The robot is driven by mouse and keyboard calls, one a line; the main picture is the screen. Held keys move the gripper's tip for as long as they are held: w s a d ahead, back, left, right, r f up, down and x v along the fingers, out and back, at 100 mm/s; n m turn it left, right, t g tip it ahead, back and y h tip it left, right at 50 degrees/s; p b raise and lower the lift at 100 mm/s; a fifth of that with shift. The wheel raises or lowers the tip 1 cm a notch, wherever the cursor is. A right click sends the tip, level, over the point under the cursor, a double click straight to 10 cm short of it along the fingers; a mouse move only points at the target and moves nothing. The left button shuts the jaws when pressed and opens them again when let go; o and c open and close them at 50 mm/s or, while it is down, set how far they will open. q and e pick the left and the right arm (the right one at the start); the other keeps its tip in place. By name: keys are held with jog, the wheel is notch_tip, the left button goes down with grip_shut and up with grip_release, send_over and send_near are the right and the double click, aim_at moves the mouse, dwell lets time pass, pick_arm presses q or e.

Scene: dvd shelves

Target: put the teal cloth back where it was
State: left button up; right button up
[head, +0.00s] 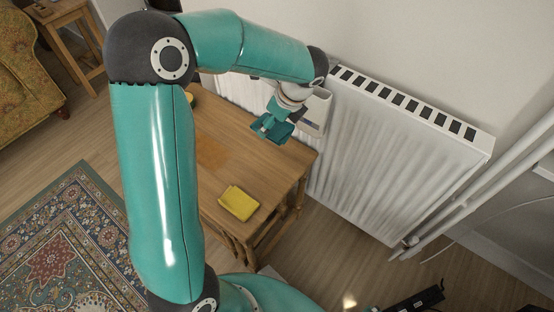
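My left gripper (272,127) is above the far right part of the wooden table (233,135), near the radiator. A folded yellow cloth (239,203) lies flat on the near end of the table, apart from the gripper. My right gripper is not in view.
A white radiator (390,150) stands along the wall to the right of the table. A patterned rug (65,250) and an upholstered seat (25,80) are at left. A black object (415,301) is at the bottom right. A flat orange-brown patch (211,152) marks the tabletop.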

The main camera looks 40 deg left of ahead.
pick_arm(q)
jog(key=b, duration=0.3)
send_over(271, 162)
jog(key=d, duration=0.1)
notch_tip(271, 162, down, 10)
jog(key=shift+w+d+r, duration=0.1)
jog(key=shift+w, duration=0.05)
notch_tip(271, 162, down, 6)
jog(key=shift+r+b, duration=0.15)
jog(key=shift+b, duration=0.85)
jog(key=shift+r, duration=0.1)
jog(key=o, duration=1)
